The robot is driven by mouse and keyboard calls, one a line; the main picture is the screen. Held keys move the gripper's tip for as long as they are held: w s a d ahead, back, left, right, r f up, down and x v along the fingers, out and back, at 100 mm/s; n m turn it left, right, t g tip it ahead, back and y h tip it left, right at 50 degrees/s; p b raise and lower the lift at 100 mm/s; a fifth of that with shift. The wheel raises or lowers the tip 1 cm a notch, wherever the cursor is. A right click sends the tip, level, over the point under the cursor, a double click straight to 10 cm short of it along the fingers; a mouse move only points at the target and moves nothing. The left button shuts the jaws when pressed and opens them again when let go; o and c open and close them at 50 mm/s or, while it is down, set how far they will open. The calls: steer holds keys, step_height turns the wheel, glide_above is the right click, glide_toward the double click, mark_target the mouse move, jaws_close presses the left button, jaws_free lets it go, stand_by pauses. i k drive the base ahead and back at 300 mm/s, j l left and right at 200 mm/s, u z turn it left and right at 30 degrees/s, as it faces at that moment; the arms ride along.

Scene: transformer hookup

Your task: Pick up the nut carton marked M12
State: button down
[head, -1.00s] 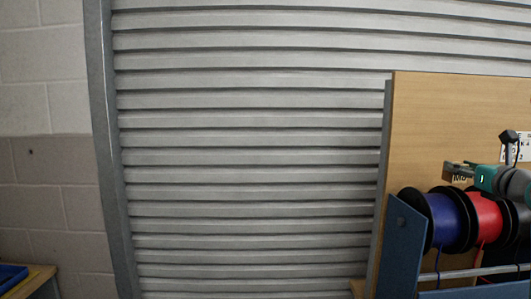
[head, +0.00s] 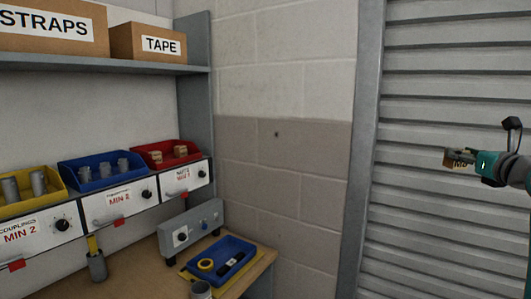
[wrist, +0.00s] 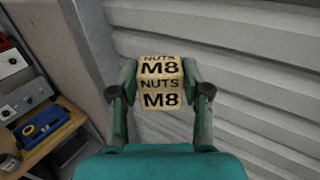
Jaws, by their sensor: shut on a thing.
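My gripper (wrist: 161,70) is shut on a small tan carton (wrist: 161,100). In the wrist view, the carton's two visible faces read "NUTS M8", not M12. The head view also shows the carton (head: 457,158) in my gripper (head: 467,160) at the right, held in the air in front of the grey shutter. A red bin (head: 156,164) on the shelf unit at the left holds small tan cartons (head: 181,151); their markings are too small to read. I see no carton marked M12.
Yellow (head: 62,201) and blue (head: 98,183) bins with grey cylinders stand beside the red bin. Below, a wooden bench (head: 262,262) carries a blue tray (head: 245,247) and a grey box (head: 187,232). A block wall (head: 290,90) and the shutter (head: 440,80) lie to the right.

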mark_target(157, 155)
steer(key=i+l+u, duration=0.1)
steer(key=i+u, duration=0.3)
steer(key=i+l+u, duration=0.6)
steer(key=i+u, duration=0.15)
steer(key=i+l+u, duration=0.35)
steer(key=l, duration=0.2)
steer(key=l+u, duration=0.2)
steer(key=i+l+u, duration=0.2)
steer(key=l, duration=0.25)
steer(key=k, duration=0.05)
